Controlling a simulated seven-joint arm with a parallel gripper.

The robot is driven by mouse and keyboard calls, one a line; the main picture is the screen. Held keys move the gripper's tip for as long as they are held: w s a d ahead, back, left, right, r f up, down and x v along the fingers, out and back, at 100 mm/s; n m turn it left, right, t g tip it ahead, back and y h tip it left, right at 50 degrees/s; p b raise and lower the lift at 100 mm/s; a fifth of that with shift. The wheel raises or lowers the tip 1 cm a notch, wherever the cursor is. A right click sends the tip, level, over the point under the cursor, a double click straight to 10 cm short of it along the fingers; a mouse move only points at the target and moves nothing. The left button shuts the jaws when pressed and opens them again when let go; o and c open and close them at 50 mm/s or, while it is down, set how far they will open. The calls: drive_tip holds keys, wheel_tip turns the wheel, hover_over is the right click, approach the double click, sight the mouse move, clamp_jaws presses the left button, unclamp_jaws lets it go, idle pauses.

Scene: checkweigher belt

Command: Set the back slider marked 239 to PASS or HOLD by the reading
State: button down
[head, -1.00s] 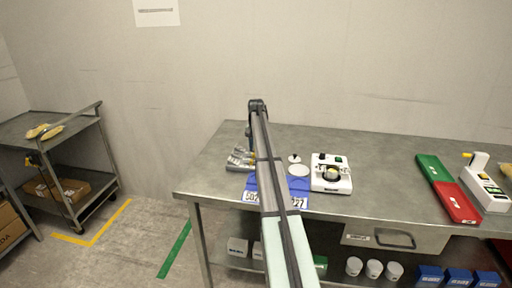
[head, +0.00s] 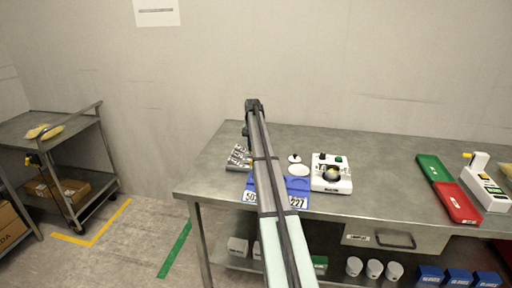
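A grey metal unit with several small light parts (head: 238,158) sits at the left of the steel table, partly behind my arm. It may hold the sliders, but no 239 mark or slider position can be read. A blue panel (head: 297,186) lies in front of it with white labels, one reading 227 and one partly covered that starts with 50. My arm crosses over the panel. The dark far end of my arm, with my gripper (head: 246,140), hangs down beside the grey unit; its fingers are too small and hidden to make out. No weight reading is legible.
A white device (head: 331,173) with a round dish and green button stands right of the panel, next to white discs (head: 298,170). Green (head: 433,167) and red (head: 457,203) trays and another white device (head: 487,187) lie further right. The table between (head: 385,170) is clear.

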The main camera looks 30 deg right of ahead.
drive_tip(key=shift+w+a, duration=0.4)
drive_tip(key=c, duration=1.1)
unclamp_jaws()
wheel_tip(320, 180, up, 14)
drive_tip(key=shift+f, duration=0.1)
